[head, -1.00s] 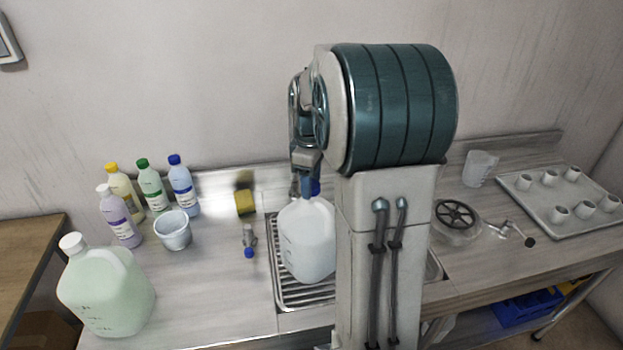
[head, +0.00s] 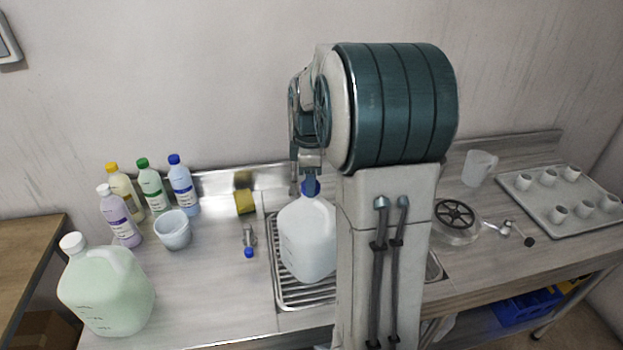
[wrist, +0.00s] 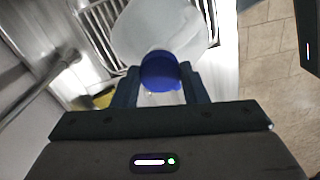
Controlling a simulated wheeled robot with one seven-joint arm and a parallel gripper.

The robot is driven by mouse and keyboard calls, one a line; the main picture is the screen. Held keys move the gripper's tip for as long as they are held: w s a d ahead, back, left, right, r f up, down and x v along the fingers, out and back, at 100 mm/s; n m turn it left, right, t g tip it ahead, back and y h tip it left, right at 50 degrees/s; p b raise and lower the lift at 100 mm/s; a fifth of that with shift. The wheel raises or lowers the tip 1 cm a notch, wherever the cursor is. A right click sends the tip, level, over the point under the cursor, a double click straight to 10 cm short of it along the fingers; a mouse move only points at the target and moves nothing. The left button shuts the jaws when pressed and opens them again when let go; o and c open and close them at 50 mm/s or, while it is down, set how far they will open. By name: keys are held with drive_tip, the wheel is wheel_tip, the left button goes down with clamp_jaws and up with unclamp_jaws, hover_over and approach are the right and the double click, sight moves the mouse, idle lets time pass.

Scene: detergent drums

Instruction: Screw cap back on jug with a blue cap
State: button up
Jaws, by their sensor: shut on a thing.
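The jug (head: 306,240) is a translucent white container standing on the metal drain rack of the sink. It also shows at the top of the wrist view (wrist: 150,25). The blue cap (head: 310,188) is at the jug's mouth, and in the wrist view the cap (wrist: 161,70) lies between my fingertips. My gripper (wrist: 160,80) is shut on the blue cap, with one finger on each side. It also shows from above the jug in the head view (head: 309,176). The jug's neck under the cap is mostly hidden, so I cannot tell how the cap is seated.
A green jug with a white cap (head: 105,290) stands at the left front. Several bottles (head: 152,188), a white bucket (head: 173,232), a yellow sponge (head: 244,202) and a small blue-ended item (head: 249,243) are left of the sink. A tray of cups (head: 590,232) is at right.

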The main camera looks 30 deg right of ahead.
drive_tip(key=shift+f, duration=0.1)
drive_tip(key=m, duration=0.3)
drive_tip(key=shift+m, duration=0.3)
drive_tip(key=shift+s+m, duration=0.1)
drive_tip(key=shift+m, duration=0.9)
drive_tip(key=shift+a+f+m, duration=0.1)
drive_tip(key=shift+m, duration=1)
drive_tip(key=m, duration=0.3)
drive_tip(key=shift+m, duration=0.3)
